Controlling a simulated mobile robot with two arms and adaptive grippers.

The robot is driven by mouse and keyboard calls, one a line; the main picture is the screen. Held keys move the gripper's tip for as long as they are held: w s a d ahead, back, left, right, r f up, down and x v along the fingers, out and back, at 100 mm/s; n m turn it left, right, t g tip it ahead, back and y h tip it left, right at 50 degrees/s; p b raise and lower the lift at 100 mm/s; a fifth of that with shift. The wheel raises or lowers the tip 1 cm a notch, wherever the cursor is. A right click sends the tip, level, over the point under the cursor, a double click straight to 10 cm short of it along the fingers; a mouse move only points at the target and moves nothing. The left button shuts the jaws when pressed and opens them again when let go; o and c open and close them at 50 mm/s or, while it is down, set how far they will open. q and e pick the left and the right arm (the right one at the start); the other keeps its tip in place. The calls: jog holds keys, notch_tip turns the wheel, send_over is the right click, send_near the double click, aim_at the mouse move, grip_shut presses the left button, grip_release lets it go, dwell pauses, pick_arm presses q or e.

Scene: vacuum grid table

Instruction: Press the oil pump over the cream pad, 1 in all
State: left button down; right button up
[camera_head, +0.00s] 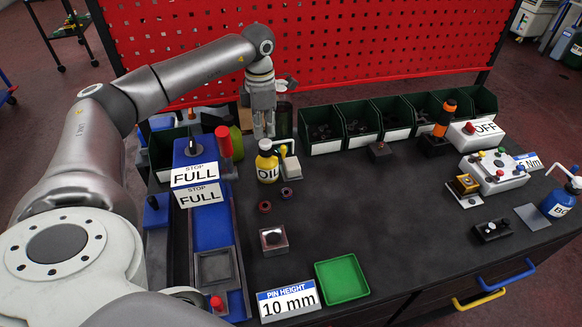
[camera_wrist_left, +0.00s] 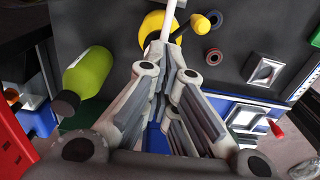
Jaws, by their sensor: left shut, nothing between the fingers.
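The yellow oil pump bottle (camera_head: 267,168), labelled OIL, stands upright at the back left of the dark table. A pale spout shows at its right, and a small block with a light cream top (camera_head: 291,168) sits beside it. My left gripper (camera_head: 264,133) is shut and empty, pointing down just above and behind the bottle in the head view. In the left wrist view the shut fingers (camera_wrist_left: 170,60) overlap part of the yellow bottle (camera_wrist_left: 152,28); whether they touch it I cannot tell. My right gripper is not in view.
Green bins (camera_head: 358,122) line the back before a red pegboard (camera_head: 320,45). A green bottle (camera_wrist_left: 88,72) stands near the gripper. A blue bottle (camera_head: 558,204) with a white spout stands at the far right. A green tray (camera_head: 342,279) lies in front. The table's middle is clear.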

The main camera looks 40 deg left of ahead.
aim_at(265, 142)
pick_arm(q)
jog(key=shift+f+b, duration=0.95)
jog(key=shift+f, duration=0.75)
jog(key=shift+s, duration=0.1)
jog(key=shift+r, duration=0.15)
jog(key=shift+r+p, duration=1.4)
jog(key=shift+r, duration=0.2)
notch_tip(265, 142, up, 6)
jog(key=p, duration=0.4)
jog(key=shift+p, duration=0.35)
